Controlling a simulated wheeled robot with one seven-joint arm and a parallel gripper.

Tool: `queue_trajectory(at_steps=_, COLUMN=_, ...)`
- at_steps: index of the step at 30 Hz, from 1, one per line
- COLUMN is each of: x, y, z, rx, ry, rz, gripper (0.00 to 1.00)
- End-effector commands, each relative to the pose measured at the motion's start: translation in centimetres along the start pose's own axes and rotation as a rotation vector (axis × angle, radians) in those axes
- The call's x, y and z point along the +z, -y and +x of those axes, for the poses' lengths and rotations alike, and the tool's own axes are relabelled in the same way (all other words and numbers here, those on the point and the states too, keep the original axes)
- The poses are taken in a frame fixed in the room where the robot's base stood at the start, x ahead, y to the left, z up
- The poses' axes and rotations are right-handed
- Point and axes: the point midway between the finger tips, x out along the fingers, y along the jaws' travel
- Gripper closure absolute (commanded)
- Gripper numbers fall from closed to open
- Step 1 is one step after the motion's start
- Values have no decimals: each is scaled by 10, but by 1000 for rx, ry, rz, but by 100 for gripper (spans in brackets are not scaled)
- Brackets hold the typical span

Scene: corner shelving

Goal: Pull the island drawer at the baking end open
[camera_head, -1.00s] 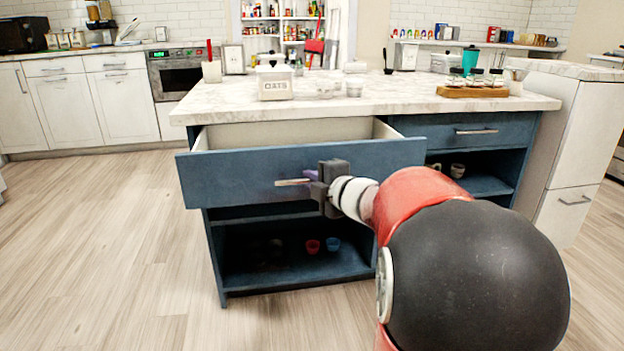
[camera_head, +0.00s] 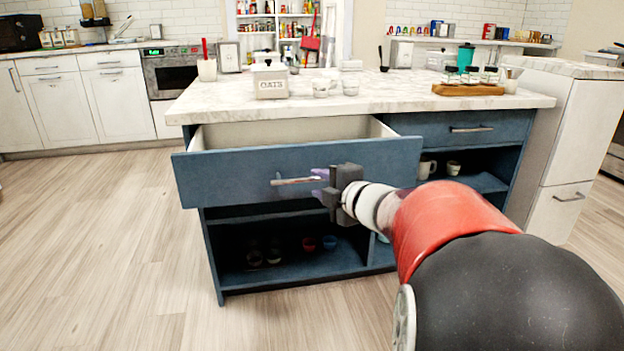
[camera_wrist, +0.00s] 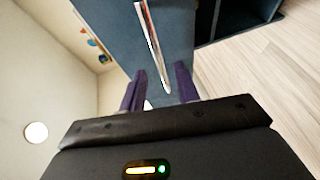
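The blue island drawer (camera_head: 230,176) on the left of the island is pulled well out, and its pale inside (camera_head: 290,133) shows behind the front. Its metal bar handle (camera_head: 296,181) runs level across the front. My gripper (camera_head: 322,184) is at the handle's right end, with its body to the right of it. In the wrist view, the purple fingers of my gripper (camera_wrist: 159,90) are spread apart. The handle (camera_wrist: 152,45) reaches in between them with space around it. Whether either finger touches it is hard to tell.
The marble island top (camera_head: 400,95) carries an oats canister (camera_head: 270,82), glasses and a wooden rack of jars (camera_head: 468,89). A second drawer (camera_head: 440,128) at right is shut. Open shelves below hold cups. The wooden floor (camera_head: 90,240) at left is clear.

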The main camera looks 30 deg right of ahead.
Motion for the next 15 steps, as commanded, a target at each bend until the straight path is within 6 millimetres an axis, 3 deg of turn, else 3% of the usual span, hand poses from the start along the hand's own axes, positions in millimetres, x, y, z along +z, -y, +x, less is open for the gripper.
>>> queue_trajectory(at_steps=6, x=0, y=0, z=-25, rx=0, ry=0, rz=0, gripper=68)
queue_trajectory(at_steps=15, x=0, y=1, z=-27, rx=-1, ry=-1, rz=0, gripper=68)
